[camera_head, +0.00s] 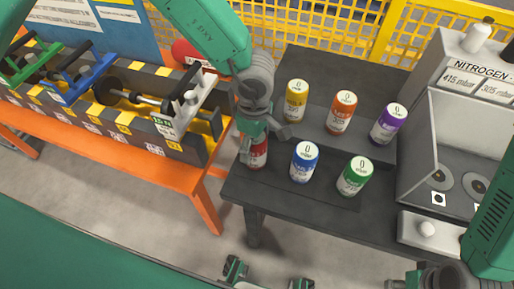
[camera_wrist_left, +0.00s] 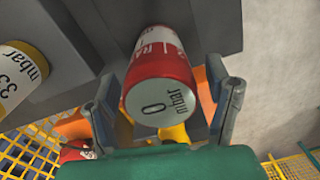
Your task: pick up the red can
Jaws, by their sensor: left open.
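The red can (camera_head: 258,156) stands at the left front corner of the dark table, partly hidden by my left gripper (camera_head: 265,142). In the left wrist view the red can (camera_wrist_left: 160,72) shows its grey top marked "0 mbar". The fingers of my left gripper (camera_wrist_left: 165,108) are apart, one on each side of the can's top end. The gripper is open; I cannot tell whether either finger touches the can.
Yellow (camera_head: 296,102), orange (camera_head: 342,114), purple (camera_head: 389,124), blue (camera_head: 304,163) and green (camera_head: 354,176) cans stand close by on the dark table (camera_head: 290,200). An orange bench (camera_head: 150,168) with levers is left. A grey nitrogen unit (camera_head: 418,150) is right.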

